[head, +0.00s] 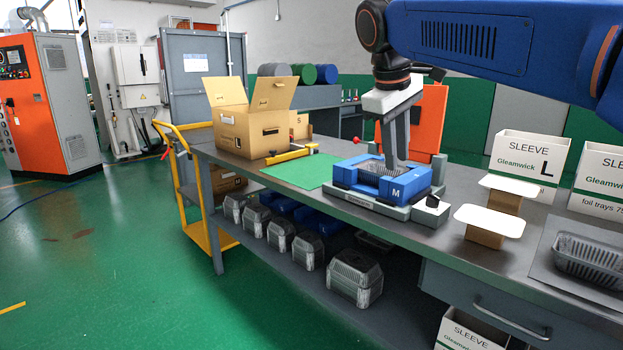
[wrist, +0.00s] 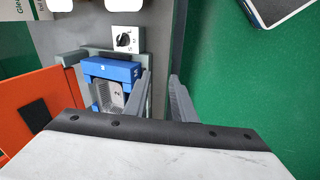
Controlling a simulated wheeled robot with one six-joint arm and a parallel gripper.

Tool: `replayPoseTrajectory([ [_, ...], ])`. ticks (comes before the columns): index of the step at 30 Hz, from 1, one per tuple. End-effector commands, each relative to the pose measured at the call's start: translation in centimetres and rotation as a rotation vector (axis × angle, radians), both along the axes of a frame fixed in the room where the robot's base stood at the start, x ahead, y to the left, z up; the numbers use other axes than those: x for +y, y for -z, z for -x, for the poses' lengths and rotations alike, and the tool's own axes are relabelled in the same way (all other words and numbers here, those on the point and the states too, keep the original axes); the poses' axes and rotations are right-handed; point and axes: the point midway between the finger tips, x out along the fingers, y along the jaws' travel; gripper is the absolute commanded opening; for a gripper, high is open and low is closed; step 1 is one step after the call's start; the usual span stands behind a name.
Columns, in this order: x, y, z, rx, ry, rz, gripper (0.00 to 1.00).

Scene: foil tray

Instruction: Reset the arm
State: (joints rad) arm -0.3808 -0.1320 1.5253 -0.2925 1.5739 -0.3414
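My gripper (head: 396,160) hangs from the blue arm above the workbench, with its two grey fingers pointing down. In the wrist view the fingers (wrist: 163,88) stand apart with a gap between them and nothing in it. In the head view the fingers overlap the blue fixture marked M (head: 405,186). In the wrist view this fixture (wrist: 112,70) lies left of the fingers, with a grey foil tray (wrist: 108,96) inside it. In the head view the fingers partly hide that tray.
Two white cards sit on brown blocks (head: 487,240) right of the fixture. Another foil tray (head: 590,260) lies at the far right near the sleeve boxes (head: 528,160). An open carton (head: 248,132) and a clear green mat (head: 300,171) are to the left. An orange panel (head: 428,120) stands behind.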

Motion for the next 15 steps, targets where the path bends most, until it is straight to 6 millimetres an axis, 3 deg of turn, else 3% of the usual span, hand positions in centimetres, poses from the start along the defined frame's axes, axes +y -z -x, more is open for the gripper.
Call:
replayPoseTrajectory([
  [8, -4.1, 4.6, 5.0, -0.036, 0.105, -0.084, 0.24],
  [15, -7.5, 11.0, 11.1, -0.081, 0.236, -0.184, 0.24],
])
